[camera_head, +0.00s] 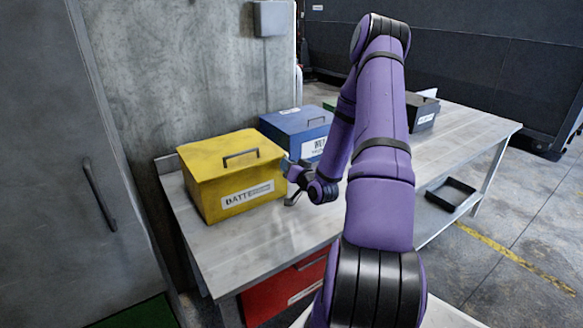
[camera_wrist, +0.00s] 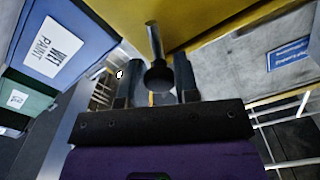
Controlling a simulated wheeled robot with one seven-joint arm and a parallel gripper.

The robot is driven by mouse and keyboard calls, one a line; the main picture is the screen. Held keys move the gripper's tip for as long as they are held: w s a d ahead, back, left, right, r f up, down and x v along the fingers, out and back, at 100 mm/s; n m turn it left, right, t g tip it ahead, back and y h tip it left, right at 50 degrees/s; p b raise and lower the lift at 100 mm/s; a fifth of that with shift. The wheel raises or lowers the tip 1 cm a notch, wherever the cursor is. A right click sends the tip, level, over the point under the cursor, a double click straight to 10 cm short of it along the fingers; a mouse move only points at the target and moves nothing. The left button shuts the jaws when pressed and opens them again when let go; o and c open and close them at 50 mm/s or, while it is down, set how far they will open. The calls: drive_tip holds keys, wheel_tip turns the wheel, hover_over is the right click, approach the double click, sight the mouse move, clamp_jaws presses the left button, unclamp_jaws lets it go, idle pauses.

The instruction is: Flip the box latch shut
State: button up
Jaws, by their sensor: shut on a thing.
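The yellow box (camera_head: 225,178), with a label beginning "BATTE", stands on the workbench with its lid down. Its yellow side also fills the top of the wrist view (camera_wrist: 200,20). A dark rod-like latch with a round knob (camera_wrist: 158,76) sticks out from that side, between the two fingers of my gripper (camera_wrist: 152,84). My gripper is shut on the latch. In the head view my gripper (camera_head: 287,170) is at the box's right side, where the latch is too small and covered to make out.
A blue box (camera_head: 290,122) stands right behind the yellow one; a green box (camera_wrist: 25,100) is beyond it. A black open bin (camera_head: 423,112) is at the bench's far end. The workbench (camera_head: 240,255) is clear in front. A grey wall is close behind the boxes.

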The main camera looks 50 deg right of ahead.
drive_tip(key=n, duration=0.1)
drive_tip(key=a+n, duration=0.1)
drive_tip(key=n, duration=0.3)
drive_tip(key=shift+w+a+r, duration=0.15)
drive_tip(key=shift+a, duration=0.2)
idle(0.4)
drive_tip(key=o, duration=0.9)
drive_tip(key=shift+o, duration=0.2)
drive_tip(key=v, duration=1)
drive_tip(key=shift+s, duration=0.4)
drive_tip(key=shift+w+n, duration=0.1)
drive_tip(key=shift+n, duration=0.2)
